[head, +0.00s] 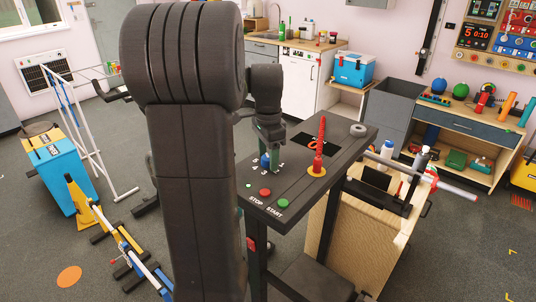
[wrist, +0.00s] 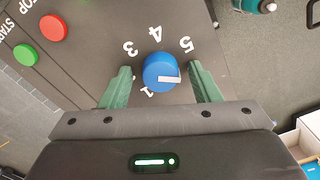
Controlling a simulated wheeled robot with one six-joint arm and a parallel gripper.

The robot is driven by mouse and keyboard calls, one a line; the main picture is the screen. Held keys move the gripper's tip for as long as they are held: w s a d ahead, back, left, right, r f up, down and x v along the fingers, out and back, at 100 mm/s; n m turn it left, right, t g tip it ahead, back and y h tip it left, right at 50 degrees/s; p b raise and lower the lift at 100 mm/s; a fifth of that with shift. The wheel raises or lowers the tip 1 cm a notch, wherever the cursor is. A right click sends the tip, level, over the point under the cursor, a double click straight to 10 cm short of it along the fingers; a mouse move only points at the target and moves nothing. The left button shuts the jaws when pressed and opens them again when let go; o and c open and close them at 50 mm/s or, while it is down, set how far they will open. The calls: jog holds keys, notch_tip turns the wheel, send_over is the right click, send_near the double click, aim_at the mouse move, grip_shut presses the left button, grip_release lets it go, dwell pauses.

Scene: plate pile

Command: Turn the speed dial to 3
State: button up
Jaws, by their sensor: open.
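The blue speed dial (wrist: 160,68) shows in the wrist view on a dark panel, with the numbers 1, 3, 4 and 5 around it. Its white pointer mark points right in that view, toward the side between 5 and 1, not at 3. Where a 2 might be, my left finger covers the panel. My gripper (wrist: 162,86) is open, with one green finger on each side of the dial and gaps visible between. In the head view my gripper (head: 270,148) hangs over the panel at the dial (head: 265,161), partly hiding it.
A wooden cabinet (head: 345,225) with bottles and a vise stands to the right.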

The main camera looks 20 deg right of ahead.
jog(key=c, duration=1)
